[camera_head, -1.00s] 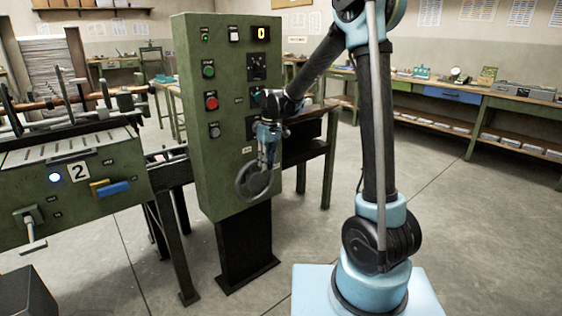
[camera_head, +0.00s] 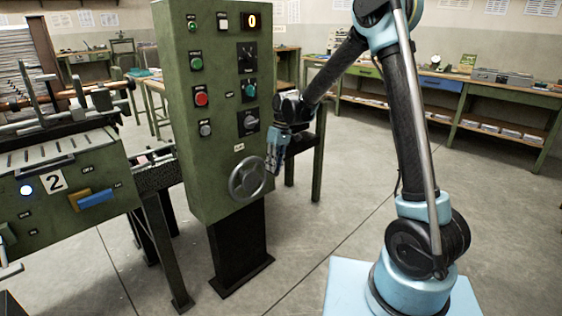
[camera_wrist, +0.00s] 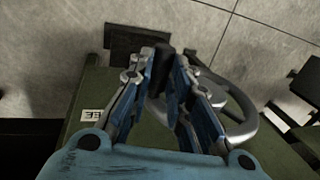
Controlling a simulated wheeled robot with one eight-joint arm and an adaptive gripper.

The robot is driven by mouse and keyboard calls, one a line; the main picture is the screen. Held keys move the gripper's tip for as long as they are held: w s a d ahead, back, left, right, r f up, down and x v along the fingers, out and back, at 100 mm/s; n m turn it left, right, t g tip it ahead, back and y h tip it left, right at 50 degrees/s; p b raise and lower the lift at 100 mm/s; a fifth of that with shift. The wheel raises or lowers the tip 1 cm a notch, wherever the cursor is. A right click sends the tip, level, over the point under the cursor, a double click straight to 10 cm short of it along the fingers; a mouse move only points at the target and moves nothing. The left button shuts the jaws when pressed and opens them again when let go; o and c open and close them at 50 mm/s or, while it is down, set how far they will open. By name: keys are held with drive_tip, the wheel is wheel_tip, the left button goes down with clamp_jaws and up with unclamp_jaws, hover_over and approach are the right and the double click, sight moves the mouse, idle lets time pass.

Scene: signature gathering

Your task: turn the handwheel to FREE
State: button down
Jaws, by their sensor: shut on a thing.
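The grey handwheel (camera_head: 234,190) is on the lower front of the green control cabinet (camera_head: 225,150). My gripper (camera_head: 273,168) is at the wheel's upper right side in the head view. In the wrist view my gripper (camera_wrist: 167,75) has its fingers on both sides of a dark grip (camera_wrist: 164,66) standing out by the wheel's rim, and is shut on it. The handwheel's curved rim (camera_wrist: 243,130) shows to the right of the fingers. Part of the wheel is hidden behind them. A small label (camera_head: 239,147) sits above the wheel; I cannot read FREE on it.
Buttons and dials fill the cabinet face above the wheel. A green machine (camera_head: 70,190) marked 2 stands to the left. A workbench (camera_head: 500,105) runs along the back right.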

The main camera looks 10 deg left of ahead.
drive_tip(key=c, duration=2.3)
unclamp_jaws()
drive_tip(key=shift+w+d+f+g, duration=0.3)
drive_tip(key=shift+w+d, duration=0.05)
drive_tip(key=shift+w, duration=0.2)
drive_tip(key=o, duration=0.9)
drive_tip(key=shift+s+a, duration=0.2)
drive_tip(key=shift+s, duration=0.05)
drive_tip(key=shift+c, duration=0.2)
drive_tip(key=shift+r, duration=0.1)
drive_tip(key=v, duration=1.1)
drive_tip(key=shift+d+r, duration=0.2)
drive_tip(key=shift+r, duration=0.2)
drive_tip(key=shift+w, duration=0.1)
